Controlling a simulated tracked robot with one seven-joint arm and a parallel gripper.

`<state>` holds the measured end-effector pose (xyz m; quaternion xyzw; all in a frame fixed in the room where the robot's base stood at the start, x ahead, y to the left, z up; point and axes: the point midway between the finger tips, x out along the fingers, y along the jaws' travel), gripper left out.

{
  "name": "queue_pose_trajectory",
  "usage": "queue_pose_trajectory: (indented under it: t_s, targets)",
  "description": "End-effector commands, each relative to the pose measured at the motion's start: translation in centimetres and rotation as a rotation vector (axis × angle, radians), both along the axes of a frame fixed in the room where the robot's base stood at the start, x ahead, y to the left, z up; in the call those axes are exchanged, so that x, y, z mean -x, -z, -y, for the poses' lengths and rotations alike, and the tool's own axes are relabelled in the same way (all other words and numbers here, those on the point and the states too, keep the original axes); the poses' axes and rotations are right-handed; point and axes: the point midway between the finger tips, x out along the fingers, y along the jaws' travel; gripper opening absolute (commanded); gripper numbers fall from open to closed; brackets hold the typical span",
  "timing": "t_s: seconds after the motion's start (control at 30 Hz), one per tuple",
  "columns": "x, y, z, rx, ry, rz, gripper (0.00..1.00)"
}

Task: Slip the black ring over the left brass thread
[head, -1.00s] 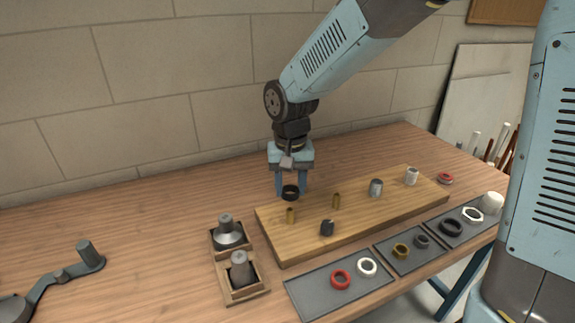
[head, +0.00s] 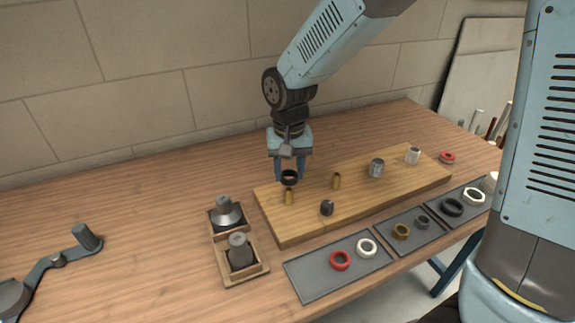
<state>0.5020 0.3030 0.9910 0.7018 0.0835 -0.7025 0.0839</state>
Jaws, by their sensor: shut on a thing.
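My gripper (head: 289,176) points down and is shut on the black ring (head: 289,179). The ring is level and sits at the top of the left brass thread (head: 289,197), at the left end of the wooden board (head: 300,231). The thread's lower part shows below the ring. I cannot tell whether the ring is just above the thread's tip or around it. A second brass thread (head: 337,181) stands upright to the right, with nothing on it.
A dark stub (head: 327,208), a grey fitting (head: 376,167) and a white fitting (head: 412,155) stand on the board. Grey trays with rings, including a red ring (head: 340,260), lie in front. Wooden holders (head: 257,272) with grey parts stand left.

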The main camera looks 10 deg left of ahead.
Motion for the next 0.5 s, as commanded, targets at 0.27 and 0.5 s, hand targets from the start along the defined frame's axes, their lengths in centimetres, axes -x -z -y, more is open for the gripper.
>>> queue_pose_trajectory:
  t_s: [0.27,0.5]
  targets:
    - [0.0,1.1,0.0,0.0,0.0,0.0,0.16]
    - [0.0,2.1,0.0,0.0,0.001,0.0,0.16]
